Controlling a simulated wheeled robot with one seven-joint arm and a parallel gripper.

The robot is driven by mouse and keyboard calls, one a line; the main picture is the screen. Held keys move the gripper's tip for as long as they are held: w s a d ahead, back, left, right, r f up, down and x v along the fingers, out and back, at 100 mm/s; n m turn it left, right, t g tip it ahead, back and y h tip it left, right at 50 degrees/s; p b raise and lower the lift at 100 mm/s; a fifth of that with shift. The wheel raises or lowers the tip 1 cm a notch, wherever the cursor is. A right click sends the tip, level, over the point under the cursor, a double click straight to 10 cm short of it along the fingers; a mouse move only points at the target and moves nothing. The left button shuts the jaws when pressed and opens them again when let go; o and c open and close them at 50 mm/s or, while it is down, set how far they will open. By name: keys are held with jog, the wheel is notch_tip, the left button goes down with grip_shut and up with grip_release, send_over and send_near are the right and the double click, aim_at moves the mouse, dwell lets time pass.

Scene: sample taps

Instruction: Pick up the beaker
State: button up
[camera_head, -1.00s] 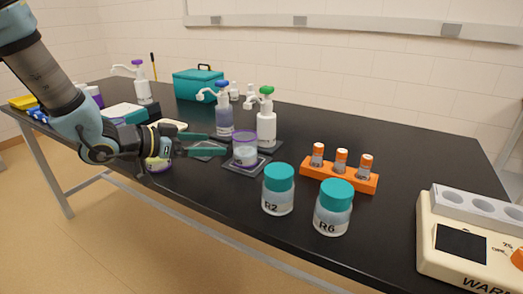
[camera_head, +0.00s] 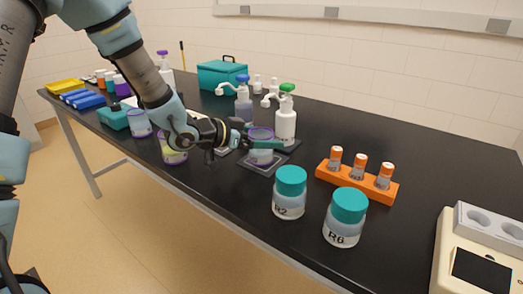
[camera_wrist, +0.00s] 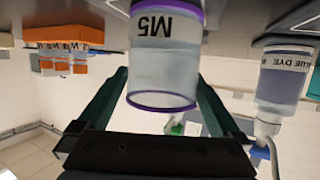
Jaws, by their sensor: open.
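A clear beaker with a purple rim (camera_head: 261,157) stands on a dark square pad (camera_head: 252,168) near the table's front edge. In the wrist view, which looks upside down, the beaker (camera_wrist: 163,62) bears the label M5 and holds pale liquid. My gripper (camera_head: 262,140) is open, with its teal fingers on either side of the beaker. The near finger crosses the front of its upper part in the head view; the far finger is partly hidden. In the wrist view the gripper (camera_wrist: 162,85) has a finger at each side, and I cannot tell whether either touches.
A green-topped pump bottle (camera_head: 286,120) and a blue-topped dye bottle (camera_head: 243,105) stand close behind. Two teal-capped jars, R2 (camera_head: 288,200) and R6 (camera_head: 344,225), stand front right. An orange vial rack (camera_head: 356,183) is at right. Another beaker (camera_head: 174,150) stands under my arm.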

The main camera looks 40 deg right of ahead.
jog(key=shift+x, duration=1.05)
jog(key=c, duration=1.2)
jog(key=shift+c, duration=0.6)
jog(key=shift+r, duration=0.2)
